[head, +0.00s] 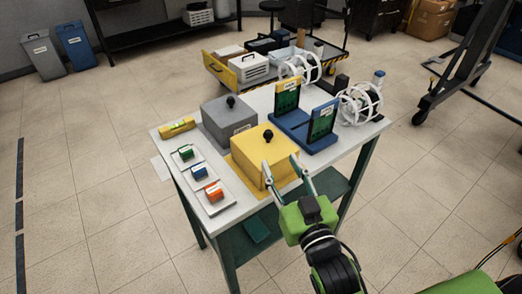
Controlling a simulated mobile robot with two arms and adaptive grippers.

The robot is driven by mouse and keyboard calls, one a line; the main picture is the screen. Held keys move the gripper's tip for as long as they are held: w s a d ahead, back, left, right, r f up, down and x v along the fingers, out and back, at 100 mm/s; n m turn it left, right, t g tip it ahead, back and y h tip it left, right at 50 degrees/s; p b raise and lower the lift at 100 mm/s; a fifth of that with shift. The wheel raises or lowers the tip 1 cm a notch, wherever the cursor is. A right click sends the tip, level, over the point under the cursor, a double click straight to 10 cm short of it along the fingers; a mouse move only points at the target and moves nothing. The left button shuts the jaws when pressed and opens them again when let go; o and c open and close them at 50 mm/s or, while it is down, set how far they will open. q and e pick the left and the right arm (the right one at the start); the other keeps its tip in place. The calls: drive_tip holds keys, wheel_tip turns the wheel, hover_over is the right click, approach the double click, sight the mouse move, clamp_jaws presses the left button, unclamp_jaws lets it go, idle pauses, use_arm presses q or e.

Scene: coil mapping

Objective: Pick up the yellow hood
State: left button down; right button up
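The yellow hood (259,149) is a box-shaped cover with a black ball knob (268,135) on top. It sits on a yellow base near the front edge of the white table. My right gripper (281,164) comes in from the lower right. Its two fingers are spread apart at the hood's front right side, below the knob in the picture. I cannot tell whether they touch the hood. The fingers hide part of the hood's near side. My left gripper is not in view.
A grey hood (222,122) with a black knob stands behind left of the yellow one. A blue fixture (297,134) with upright panels is to the right. White coil frames (360,102), a yellow level (177,127) and small coloured blocks (214,193) are also on the table (237,203).

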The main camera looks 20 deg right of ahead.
sight(270, 139)
drive_tip(key=w+p, duration=0.1)
drive_tip(key=w, duration=0.6)
drive_tip(key=shift+w, duration=0.1)
drive_tip(key=w+p, duration=0.1)
drive_tip(key=w, duration=0.4)
drive_tip(key=shift+w+d+f, duration=0.1)
drive_tip(key=shift+d, duration=0.05)
clamp_jaws()
